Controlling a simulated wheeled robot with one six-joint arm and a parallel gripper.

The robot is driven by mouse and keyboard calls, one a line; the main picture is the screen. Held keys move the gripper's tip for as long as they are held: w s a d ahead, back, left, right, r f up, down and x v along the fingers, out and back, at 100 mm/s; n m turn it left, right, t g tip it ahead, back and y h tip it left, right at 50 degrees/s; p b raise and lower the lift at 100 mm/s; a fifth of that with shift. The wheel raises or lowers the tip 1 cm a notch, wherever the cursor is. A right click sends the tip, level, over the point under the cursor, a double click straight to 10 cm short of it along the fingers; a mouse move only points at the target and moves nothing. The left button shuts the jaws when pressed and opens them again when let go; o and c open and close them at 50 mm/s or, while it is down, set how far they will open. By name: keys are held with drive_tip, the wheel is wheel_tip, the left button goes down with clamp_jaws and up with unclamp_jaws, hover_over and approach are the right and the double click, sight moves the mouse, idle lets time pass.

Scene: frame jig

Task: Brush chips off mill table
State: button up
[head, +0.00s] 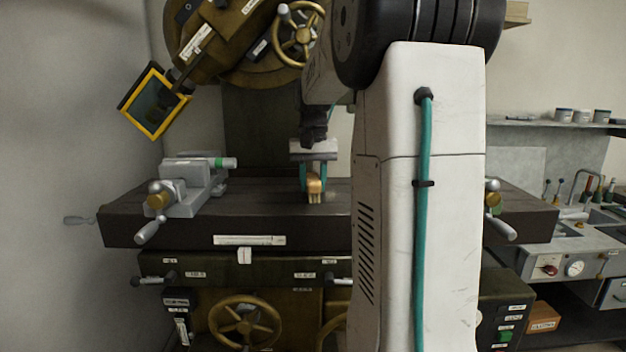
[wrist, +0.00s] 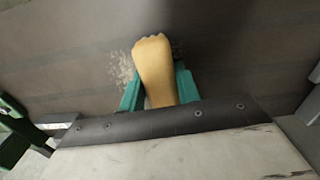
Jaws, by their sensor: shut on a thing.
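My gripper (head: 314,178) is over the middle of the mill table (head: 170,231), its teal fingers shut on a tan brush (head: 314,188). In the head view the brush points down, with its lower end at or just above the table top; I cannot tell if it touches. In the wrist view the brush handle (wrist: 154,70) stands between the teal fingers (wrist: 160,90). A pale patch of chips (wrist: 120,68) lies on the dark table top just left of the brush.
A grey vise (head: 185,188) stands on the table's left part, with a handle (head: 150,228) at the front. A yellow-framed screen (head: 154,101) and a brass handwheel (head: 300,36) hang above. My arm hides the table's right-middle part. A bench with a sink (head: 580,232) is at right.

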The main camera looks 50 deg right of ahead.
drive_tip(key=shift+s+a+r, duration=0.1)
drive_tip(key=shift+s+a, duration=0.9)
drive_tip(key=shift+a, duration=0.2)
drive_tip(key=shift+s+a, duration=0.95)
drive_tip(key=shift+a, duration=0.2)
wheel_tip(320, 180, up, 6)
drive_tip(key=shift+r, duration=0.15)
drive_tip(key=shift+r, duration=1.4)
